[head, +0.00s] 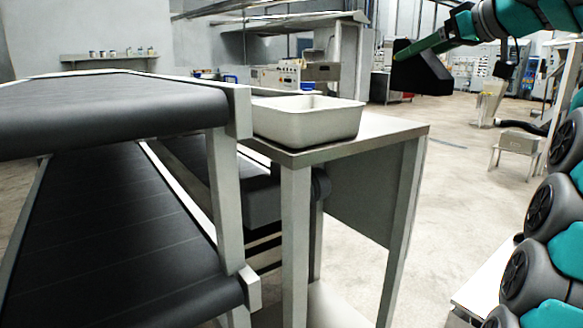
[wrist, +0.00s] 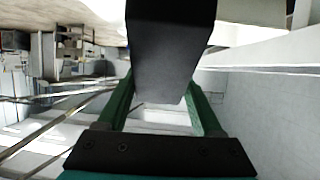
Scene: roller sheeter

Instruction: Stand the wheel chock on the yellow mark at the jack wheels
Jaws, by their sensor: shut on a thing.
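The wheel chock (head: 424,73) is a black wedge-like block, held in the air at the upper right of the head view. My gripper (head: 430,42) is shut on it, with a green finger along its upper side. In the wrist view the chock (wrist: 168,50) is a large dark block between the two green fingers of my gripper (wrist: 160,92), and it hides much of what lies behind. I see neither the yellow mark nor the jack wheels in either view.
The roller sheeter's black belts (head: 100,105) fill the left. Beside them a metal table (head: 385,128) carries a pale tub (head: 308,120). A small stool (head: 517,150) stands at the right. The pale floor (head: 460,200) between table and stool is clear.

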